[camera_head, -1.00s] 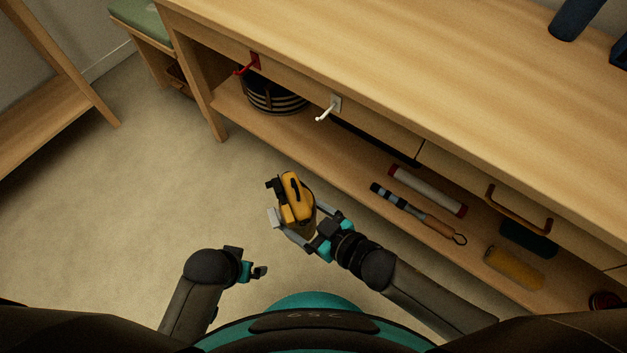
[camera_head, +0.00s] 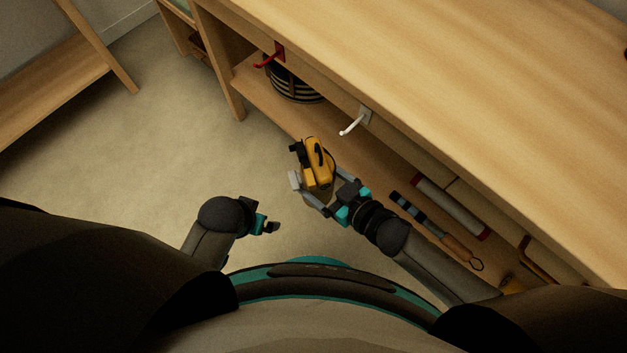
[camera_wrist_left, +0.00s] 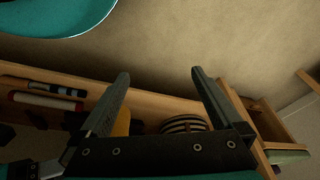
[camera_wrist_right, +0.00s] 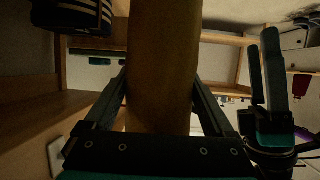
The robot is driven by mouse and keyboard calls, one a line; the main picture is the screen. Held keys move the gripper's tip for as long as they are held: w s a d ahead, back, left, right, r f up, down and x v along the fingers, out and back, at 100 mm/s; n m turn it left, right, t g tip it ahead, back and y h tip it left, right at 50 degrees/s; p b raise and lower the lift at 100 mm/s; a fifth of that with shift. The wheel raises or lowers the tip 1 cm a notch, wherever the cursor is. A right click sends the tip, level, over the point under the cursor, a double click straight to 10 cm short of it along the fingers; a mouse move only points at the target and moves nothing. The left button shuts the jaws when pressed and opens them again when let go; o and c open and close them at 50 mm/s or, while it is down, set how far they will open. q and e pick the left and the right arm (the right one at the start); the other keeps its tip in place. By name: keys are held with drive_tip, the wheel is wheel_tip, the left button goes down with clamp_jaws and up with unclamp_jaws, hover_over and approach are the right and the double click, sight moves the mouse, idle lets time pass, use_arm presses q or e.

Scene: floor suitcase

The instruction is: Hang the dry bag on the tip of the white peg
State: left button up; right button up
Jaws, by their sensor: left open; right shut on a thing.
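The dry bag (camera_head: 319,172) is yellow-orange with a black strap and buckle at its top. My right gripper (camera_head: 314,199) is shut on it and holds it in the air in front of the bench. In the right wrist view the bag (camera_wrist_right: 163,70) fills the space between the fingers. The white peg (camera_head: 353,125) sticks out from the bench front, above and right of the bag and apart from it. My left gripper (camera_head: 268,226) is empty and low at the left; in the left wrist view its fingers (camera_wrist_left: 160,95) are spread open.
A red peg (camera_head: 269,60) sits on the bench front left of the white one. A striped basket (camera_head: 296,88) stands on the lower shelf. A red-ended roll (camera_head: 450,207) and a wood-handled tool (camera_head: 437,229) lie there too. The floor (camera_head: 170,130) at left is clear.

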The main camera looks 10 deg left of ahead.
use_arm(q)
wheel_tip(320, 180, up, 6)
drive_tip(key=w+t+b, duration=0.1)
drive_tip(key=w+b, duration=0.1)
drive_tip(key=b, duration=0.1)
use_arm(e)
drive_tip(key=w+d+f, duration=0.1)
drive_tip(key=w+d, duration=0.3)
drive_tip(key=w, duration=0.2)
drive_tip(key=shift+w+d+f, duration=0.3)
drive_tip(key=shift+f, duration=0.05)
use_arm(q)
drive_tip(key=shift+s+d, duration=0.1)
idle(0.5)
use_arm(e)
drive_tip(key=o, duration=1.4)
drive_tip(key=shift+o, duration=0.3)
use_arm(q)
drive_tip(key=shift+r, duration=0.1)
use_arm(e)
drive_tip(key=shift+s+d, duration=0.1)
